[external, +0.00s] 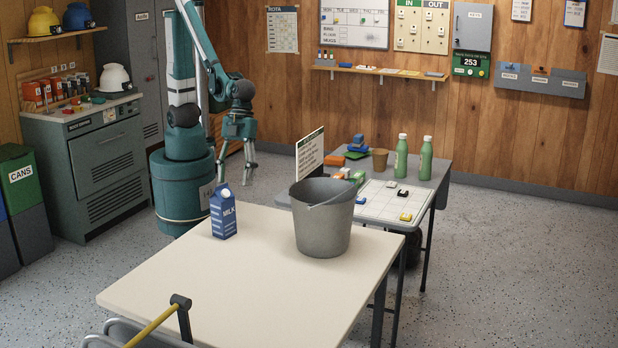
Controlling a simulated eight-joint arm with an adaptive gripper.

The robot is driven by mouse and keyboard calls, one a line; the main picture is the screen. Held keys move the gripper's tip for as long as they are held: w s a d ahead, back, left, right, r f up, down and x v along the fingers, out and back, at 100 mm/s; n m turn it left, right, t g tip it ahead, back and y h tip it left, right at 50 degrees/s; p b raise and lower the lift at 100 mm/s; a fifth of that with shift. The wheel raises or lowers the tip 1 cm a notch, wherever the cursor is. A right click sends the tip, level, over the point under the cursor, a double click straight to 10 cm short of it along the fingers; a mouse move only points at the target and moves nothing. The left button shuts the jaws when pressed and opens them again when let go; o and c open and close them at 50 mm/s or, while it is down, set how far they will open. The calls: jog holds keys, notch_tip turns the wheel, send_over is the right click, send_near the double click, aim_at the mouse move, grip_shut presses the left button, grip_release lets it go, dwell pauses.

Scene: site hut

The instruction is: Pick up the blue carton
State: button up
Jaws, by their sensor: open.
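A blue milk carton (223,214) with a white cap and white lettering stands upright on the cream table (190,281), near its far left edge. My gripper (236,176) hangs pointing down behind the table, above and beyond the carton in the picture. Its fingers are apart and nothing shows between them. It is not touching the carton.
A grey bucket (323,228) stands on the table right of the carton. A second table (419,193) behind holds green bottles (401,157), a sign (310,154) and small blocks. A yellow-handled tool (156,326) shows at the front edge. The table's front middle is clear.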

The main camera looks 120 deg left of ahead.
aim_at(224, 187)
jog(key=d+f+m, duration=0.1)
jog(key=s+d+f+m+g, duration=0.1)
jog(key=d+f, duration=0.1)
jog(key=s+d+f+m, duration=0.1)
jog(key=shift+d+f+b, duration=0.4)
jog(key=shift+f, duration=0.1)
jog(key=shift+b+x, duration=0.4)
jog(key=shift+x, duration=0.8)
jog(key=shift+s, duration=0.1)
jog(key=shift+b+x, duration=0.9)
jog(key=shift+x, duration=1.7)
jog(key=shift+d, duration=0.1)
jog(key=shift+c, duration=0.4)
jog(key=c, duration=1.4)
